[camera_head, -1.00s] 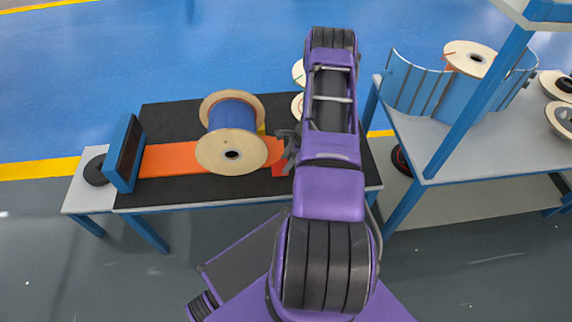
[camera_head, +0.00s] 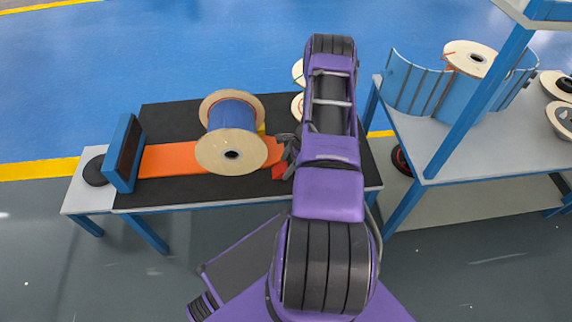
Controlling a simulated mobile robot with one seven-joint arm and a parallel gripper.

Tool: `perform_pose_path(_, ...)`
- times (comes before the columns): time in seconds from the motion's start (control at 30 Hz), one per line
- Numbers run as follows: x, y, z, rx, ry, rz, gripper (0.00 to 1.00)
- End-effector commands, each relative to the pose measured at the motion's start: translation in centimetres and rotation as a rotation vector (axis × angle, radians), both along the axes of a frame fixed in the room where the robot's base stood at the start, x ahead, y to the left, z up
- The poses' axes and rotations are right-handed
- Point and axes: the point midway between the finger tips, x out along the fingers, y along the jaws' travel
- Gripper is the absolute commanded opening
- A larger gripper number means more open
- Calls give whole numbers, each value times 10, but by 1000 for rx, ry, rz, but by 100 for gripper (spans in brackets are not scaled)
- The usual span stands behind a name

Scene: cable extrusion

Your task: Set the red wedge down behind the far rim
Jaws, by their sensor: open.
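The red wedge (camera_head: 278,172) shows as a small red patch on the black table mat, beside the near rim of the blue cable spool and below my gripper. Part of it is hidden by my gripper and arm. The spool (camera_head: 231,115) lies on its side across an orange strip, with its near rim (camera_head: 231,153) facing me and its far rim (camera_head: 231,97) behind. A bit of yellow (camera_head: 261,129) shows beside the far rim. My gripper (camera_head: 283,152) is open, just right of the near rim, close over the wedge; whether it touches it I cannot tell.
The orange strip (camera_head: 170,159) runs left to a blue-framed block (camera_head: 125,153). Smaller reels (camera_head: 298,73) stand partly hidden behind my arm. A shelf table (camera_head: 440,145) with a blue curved guard is at right. The mat behind the spool's left is clear.

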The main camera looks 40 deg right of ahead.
Motion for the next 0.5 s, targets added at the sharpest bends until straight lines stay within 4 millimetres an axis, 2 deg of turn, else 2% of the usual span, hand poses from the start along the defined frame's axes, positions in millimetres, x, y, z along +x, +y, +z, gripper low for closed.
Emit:
perform_pose_path(0.17, -3, -7, 21, -3, -2, 0, 91)
perform_pose_path(0.5, -18, -31, 88, -2, -2, -1, 91)
